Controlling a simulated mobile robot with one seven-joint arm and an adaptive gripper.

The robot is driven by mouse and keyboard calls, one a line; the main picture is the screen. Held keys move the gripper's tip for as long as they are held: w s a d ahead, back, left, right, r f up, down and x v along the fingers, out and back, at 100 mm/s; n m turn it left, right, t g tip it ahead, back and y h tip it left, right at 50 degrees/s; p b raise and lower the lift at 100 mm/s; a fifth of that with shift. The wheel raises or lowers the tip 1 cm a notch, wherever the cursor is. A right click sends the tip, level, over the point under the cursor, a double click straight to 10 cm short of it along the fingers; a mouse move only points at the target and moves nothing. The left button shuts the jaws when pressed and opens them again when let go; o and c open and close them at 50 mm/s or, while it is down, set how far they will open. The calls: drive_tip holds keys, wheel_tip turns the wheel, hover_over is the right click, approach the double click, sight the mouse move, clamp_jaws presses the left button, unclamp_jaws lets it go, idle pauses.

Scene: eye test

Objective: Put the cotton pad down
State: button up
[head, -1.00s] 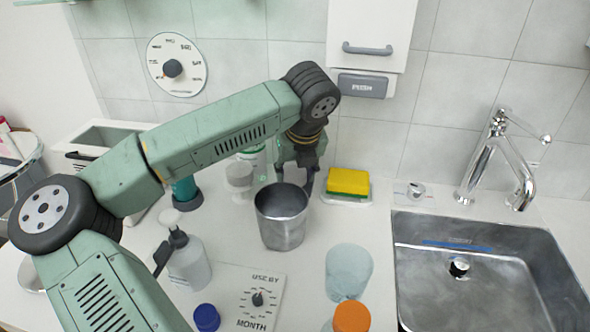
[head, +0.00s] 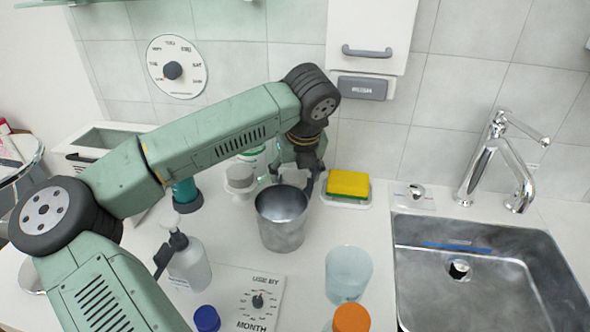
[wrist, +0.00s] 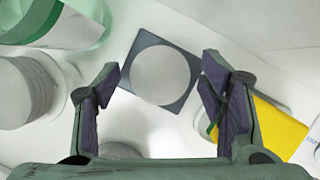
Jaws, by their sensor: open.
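The cotton pad, a flat white disc (wrist: 161,75), lies centred on a dark grey square (wrist: 145,56) in the wrist view. My gripper (wrist: 160,77) is open, with one finger to each side of the pad and apart from it. In the head view my gripper (head: 293,178) is low over the counter, just behind the metal cup (head: 282,228). A pale patch shows between its fingers there, but I cannot tell what it is. The dark square is hidden in the head view.
A white stack of discs (head: 240,180) stands left of my gripper, and a yellow sponge (head: 348,183) lies right of it. A pump bottle (head: 188,262), a clear tumbler (head: 348,275) and a dial card (head: 255,290) are nearer. The sink (head: 485,265) is at right.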

drive_tip(key=b+v, duration=0.4)
drive_tip(key=v, duration=0.8)
drive_tip(key=shift+s, duration=0.1)
